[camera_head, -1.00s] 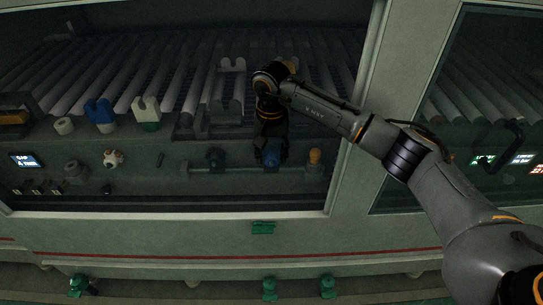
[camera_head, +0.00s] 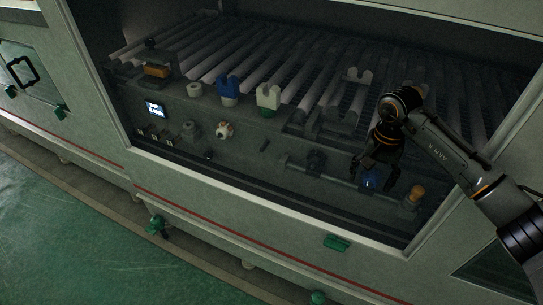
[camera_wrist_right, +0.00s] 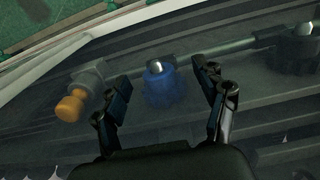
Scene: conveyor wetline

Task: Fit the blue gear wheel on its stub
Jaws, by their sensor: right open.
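The blue gear wheel (camera_head: 370,181) is at the rail on the machine's front panel, low inside the window opening. In the right wrist view the blue gear wheel (camera_wrist_right: 162,88) lies between my spread fingers, with a shiny metal tip (camera_wrist_right: 155,65) at its upper end. How deep it sits on a stub is hard to tell. My right gripper (camera_head: 376,172) is open above it, its fingers partly hiding it; in the wrist view the right gripper (camera_wrist_right: 163,76) shows gaps on both sides of the wheel. My left gripper is not in view.
An orange knob (camera_head: 416,192) stands right of the wheel and a dark fitting (camera_head: 316,161) left of it on the rail (camera_head: 338,178). Rollers lie behind; the window frame borders the opening.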

